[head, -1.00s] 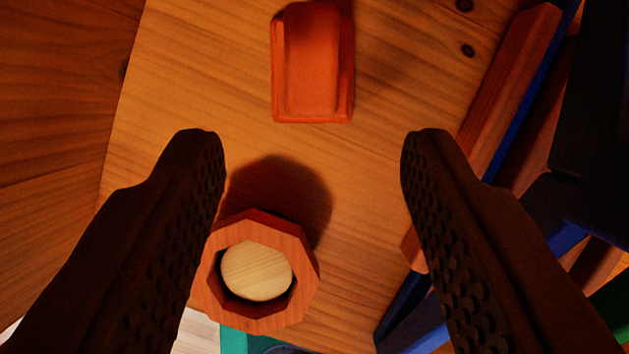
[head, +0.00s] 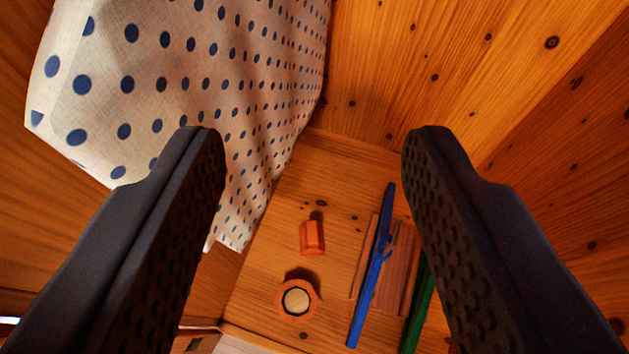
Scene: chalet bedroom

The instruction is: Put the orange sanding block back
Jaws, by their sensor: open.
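The orange sanding block (head: 312,237) lies on a wooden surface (head: 265,268), above an octagonal reddish wooden ring (head: 282,299) in the picture. A pale round piece (head: 296,301) sits inside the ring. My gripper (head: 315,140) is open and empty. Its two dark fingers are far apart, and the block shows between them, well beyond the fingertips. Nothing hides the block.
A blue bar (head: 371,270) lies across reddish wooden pieces (head: 391,268) right of the block, with a green bar (head: 418,310) beside them. A white cloth with blue dots (head: 190,70) hangs at upper left. Knotty wooden walls (head: 440,60) close in the back and right.

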